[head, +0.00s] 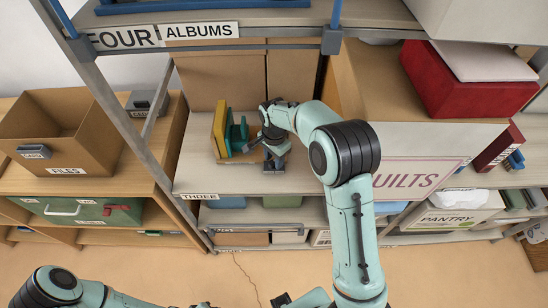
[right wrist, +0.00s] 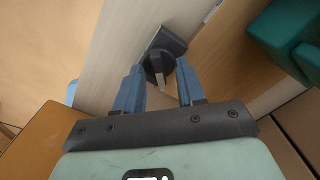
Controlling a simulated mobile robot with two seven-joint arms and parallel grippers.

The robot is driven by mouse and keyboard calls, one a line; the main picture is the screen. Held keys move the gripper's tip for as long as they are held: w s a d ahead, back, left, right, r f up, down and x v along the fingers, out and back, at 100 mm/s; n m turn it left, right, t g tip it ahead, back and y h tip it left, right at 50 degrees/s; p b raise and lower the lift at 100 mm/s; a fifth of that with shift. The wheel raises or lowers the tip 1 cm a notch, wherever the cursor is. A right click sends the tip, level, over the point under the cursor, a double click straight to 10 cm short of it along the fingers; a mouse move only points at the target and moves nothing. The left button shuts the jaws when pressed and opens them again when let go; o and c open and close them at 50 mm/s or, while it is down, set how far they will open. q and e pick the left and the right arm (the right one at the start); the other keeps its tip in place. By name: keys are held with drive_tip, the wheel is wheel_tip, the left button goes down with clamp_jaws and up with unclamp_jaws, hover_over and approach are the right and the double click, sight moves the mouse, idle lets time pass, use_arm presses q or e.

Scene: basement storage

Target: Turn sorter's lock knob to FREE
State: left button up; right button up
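The sorter (head: 236,161) is a wooden holder with yellow and teal upright pieces, on the middle shelf in the head view. Its lock knob (right wrist: 158,66) shows in the right wrist view as a dark round knob with a pale pointer mark, beside a dark grey block. My right gripper (head: 273,155) is at the sorter's right side. In the right wrist view its two blue fingers (right wrist: 159,76) are apart, with the knob between or just beyond their tips. I cannot tell if they touch it. No FREE marking is readable.
A THREE label (head: 199,196) marks the shelf's front edge. A large QUILTS box (head: 430,172) stands right of my right arm. Cardboard boxes (head: 222,80) close off the back. An open FILES box (head: 62,130) is at the left.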

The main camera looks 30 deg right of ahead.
use_arm(q)
drive_tip(key=shift+w+r+p, duration=0.6)
drive_tip(key=shift+r+p, duration=0.05)
drive_tip(key=shift+r, duration=0.15)
use_arm(e)
wheel_tip(320, 180, up, 13)
drive_tip(key=shift+r, duration=0.15)
drive_tip(key=shift+s, duration=0.1)
